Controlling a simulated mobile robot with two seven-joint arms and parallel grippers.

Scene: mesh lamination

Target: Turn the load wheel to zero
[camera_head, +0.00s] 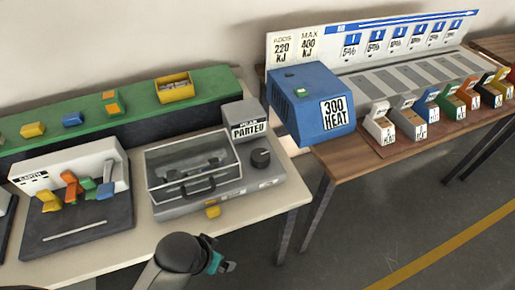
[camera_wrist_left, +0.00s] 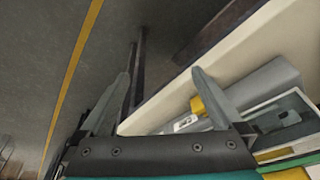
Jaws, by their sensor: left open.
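A black round knob (camera_head: 261,157), the only wheel-like part I can make out, sits on the right of a grey machine (camera_head: 262,183) with a clear-lidded box. Any scale or zero mark on it is too small to read. The dark end of my arm with a teal part is at the bottom centre of the head view, in front of the machine and apart from the knob; its fingers do not show there. In the left wrist view my left gripper (camera_wrist_left: 160,73) is open and empty near the table edge, with the grey machine (camera_wrist_left: 265,88) to its right. My right gripper is not in view.
A yellow tab (camera_head: 212,210) sticks out at the machine's front. A blue box (camera_head: 310,105) marked 300 HEAT stands on the wooden table to the right. A dark tray (camera_head: 75,232) with coloured levers lies left. A gap separates the tables, with open floor in front.

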